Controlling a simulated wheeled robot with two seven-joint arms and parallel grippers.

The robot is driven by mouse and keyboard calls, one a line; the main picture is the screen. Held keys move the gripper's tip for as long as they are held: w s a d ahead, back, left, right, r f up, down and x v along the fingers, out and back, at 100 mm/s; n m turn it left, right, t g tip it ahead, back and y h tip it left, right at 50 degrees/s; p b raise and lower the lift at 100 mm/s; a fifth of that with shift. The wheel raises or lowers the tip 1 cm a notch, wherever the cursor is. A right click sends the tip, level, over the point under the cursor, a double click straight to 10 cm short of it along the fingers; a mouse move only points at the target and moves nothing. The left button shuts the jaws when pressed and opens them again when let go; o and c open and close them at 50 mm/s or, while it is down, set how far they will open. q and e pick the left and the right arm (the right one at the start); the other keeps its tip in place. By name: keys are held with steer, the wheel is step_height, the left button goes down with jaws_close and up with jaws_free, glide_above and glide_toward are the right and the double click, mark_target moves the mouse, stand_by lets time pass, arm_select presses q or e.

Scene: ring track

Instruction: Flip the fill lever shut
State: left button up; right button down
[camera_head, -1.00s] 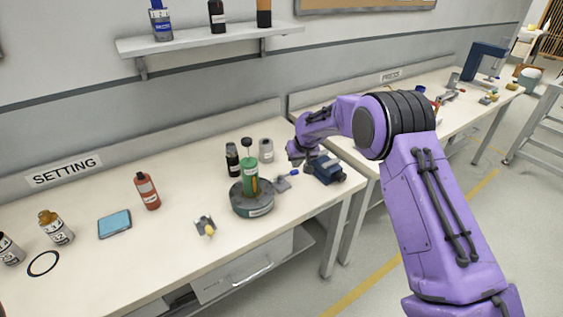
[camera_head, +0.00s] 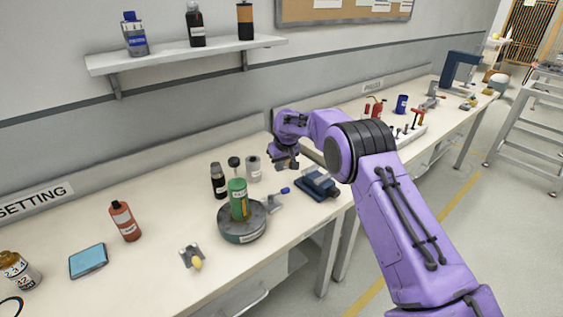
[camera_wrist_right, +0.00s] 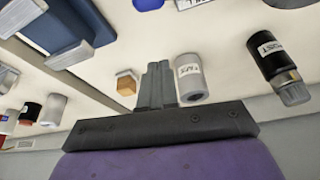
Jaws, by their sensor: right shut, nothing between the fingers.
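A small grey lever fitting with a blue tip (camera_head: 285,190) stands on the bench, right of a round dark base (camera_head: 243,229). A second small fitting with a yellow tip (camera_head: 196,263) lies in front of that base. I cannot read which one is the fill lever. A green bottle (camera_head: 238,200) stands upright on the round base. My right gripper (camera_head: 287,163) is above and behind the blue tip, apart from it. Its fingers (camera_wrist_right: 158,83) are shut and empty in the right wrist view. My left gripper is not in view.
A blue device (camera_head: 317,185) sits right of the blue-tipped fitting. A grey bottle (camera_head: 254,168) and a black bottle (camera_head: 218,181) stand behind the base. A red bottle (camera_head: 125,221) and a blue tablet-like pad (camera_head: 88,261) are at left. The front bench strip is mostly clear.

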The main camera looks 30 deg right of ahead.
steer(key=x, duration=0.4)
steer(key=shift+d+f+p, duration=0.1)
steer(key=shift+f+p, duration=0.2)
steer(key=shift+p, duration=0.05)
steer(key=shift+f, duration=0.15)
steer(key=shift+s+f+p, duration=0.15)
steer(key=shift+s+p, duration=0.15)
steer(key=shift+p, duration=0.2)
steer(key=s+p, duration=0.1)
steer(key=s, duration=0.1)
steer(key=shift+s+f, duration=0.1)
steer(key=shift+s, duration=0.2)
steer(key=shift+s+a+f, duration=0.2)
steer(key=shift+s, duration=0.05)
